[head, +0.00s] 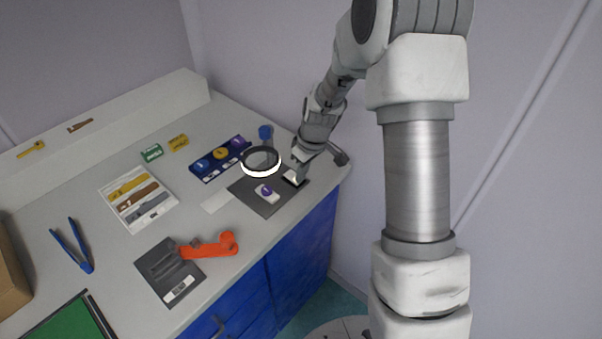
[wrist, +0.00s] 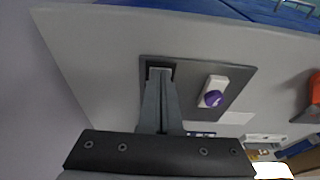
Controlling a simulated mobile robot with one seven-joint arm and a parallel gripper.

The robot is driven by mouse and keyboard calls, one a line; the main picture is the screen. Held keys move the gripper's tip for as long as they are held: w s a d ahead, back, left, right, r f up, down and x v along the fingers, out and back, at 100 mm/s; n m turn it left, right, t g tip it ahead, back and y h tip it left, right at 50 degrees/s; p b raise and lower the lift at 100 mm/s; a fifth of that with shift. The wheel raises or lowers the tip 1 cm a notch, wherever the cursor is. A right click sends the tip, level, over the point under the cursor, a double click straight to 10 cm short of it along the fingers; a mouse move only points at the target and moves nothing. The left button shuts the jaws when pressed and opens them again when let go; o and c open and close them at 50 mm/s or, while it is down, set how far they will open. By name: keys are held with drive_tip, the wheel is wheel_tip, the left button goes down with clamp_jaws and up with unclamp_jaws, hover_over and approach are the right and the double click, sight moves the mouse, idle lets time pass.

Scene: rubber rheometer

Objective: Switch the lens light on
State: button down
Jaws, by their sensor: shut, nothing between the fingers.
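The ring-shaped magnifier lens (head: 261,160) has a dark rim and a bright white lower ring; it stands over the back of a dark mat (head: 250,187). Whether that white is light or a pale surface I cannot tell for sure. A small black switch-like block (head: 293,181) sits at the mat's right end. My gripper (head: 297,177) is shut and empty, pointing down at this block. In the wrist view the closed fingertips (wrist: 160,73) are at the block, seemingly touching it, and they hide much of it.
A white block with a purple knob (head: 266,194) sits on the mat beside my gripper, also in the wrist view (wrist: 212,92). The counter's right edge is close.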

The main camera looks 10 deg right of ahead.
drive_tip(key=shift+p+v, duration=0.45)
drive_tip(key=shift+v, duration=0.35)
drive_tip(key=shift+w+a+r, duration=0.1)
drive_tip(key=shift+w, duration=0.05)
drive_tip(key=shift+r+p, duration=0.3)
drive_tip(key=shift+r, duration=0.05)
drive_tip(key=s+d+p+v, duration=0.1)
drive_tip(key=s+p+v, duration=0.1)
drive_tip(key=v, duration=1)
drive_tip(key=shift+d, duration=0.25)
drive_tip(key=shift+r, duration=0.1)
drive_tip(key=shift+s+r, duration=0.1)
